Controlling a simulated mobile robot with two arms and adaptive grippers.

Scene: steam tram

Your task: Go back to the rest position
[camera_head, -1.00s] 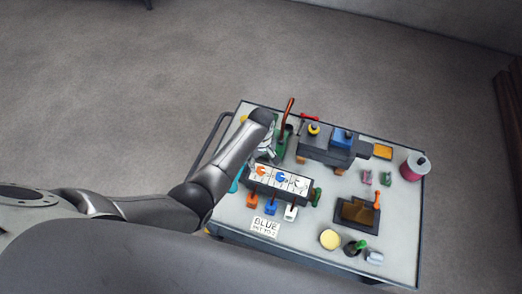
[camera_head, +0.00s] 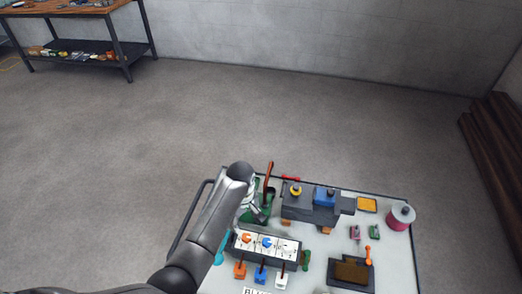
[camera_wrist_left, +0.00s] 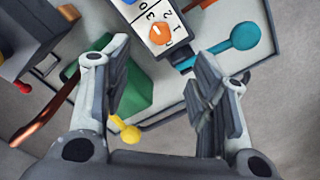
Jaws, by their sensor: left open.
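My left gripper (camera_head: 258,207) is over the left side of the cart, above the green block and beside the labelled panel with dials (camera_head: 265,243). In the left wrist view the left gripper (camera_wrist_left: 165,95) has its two fingers wide apart with nothing between them. Below and beyond the fingers show a green box (camera_wrist_left: 132,88), a yellow knob (camera_wrist_left: 128,132), a teal knob (camera_wrist_left: 243,36) and the panel's orange dial (camera_wrist_left: 160,33). My right gripper is not in view.
The cart top (camera_head: 385,225) holds a dark machine with a blue block (camera_head: 324,196), a pink spool (camera_head: 400,215), a dark tray (camera_head: 350,272) and coloured levers. A workbench (camera_head: 80,45) stands far left. Dark planks (camera_head: 492,150) lie at right. Open floor lies between.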

